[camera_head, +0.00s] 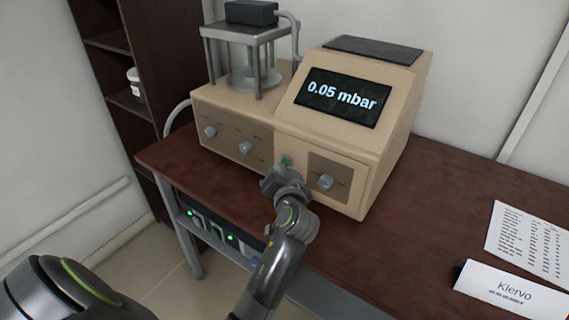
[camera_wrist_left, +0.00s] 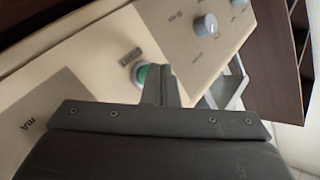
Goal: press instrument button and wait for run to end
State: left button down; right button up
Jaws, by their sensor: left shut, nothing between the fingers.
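A beige instrument (camera_head: 330,130) stands on the dark wooden bench, with a glass chamber (camera_head: 245,62) on its left part. Its screen (camera_head: 342,97) reads 0.05 mbar. A green button (camera_head: 286,161) is on the front panel, and it also shows in the left wrist view (camera_wrist_left: 140,75) under a small label. My left gripper (camera_head: 283,168) is shut and empty, with its fingertips at the green button. In the left wrist view the fingers (camera_wrist_left: 160,82) partly cover the button's edge. I cannot tell whether they touch it. My right gripper is not in view.
Grey knobs (camera_head: 326,181) sit on the panel beside the button. A dark shelf (camera_head: 125,75) stands at the left. Equipment with green lights (camera_head: 228,238) is under the bench.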

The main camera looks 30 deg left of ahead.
pick_arm(q)
jog(key=shift+w, duration=0.45)
dwell(0.6)
jog(key=shift+s, duration=0.85)
jog(key=shift+s+a+p, duration=0.2)
jog(key=shift+s+p, duration=0.65)
jog(key=shift+s, duration=1.65)
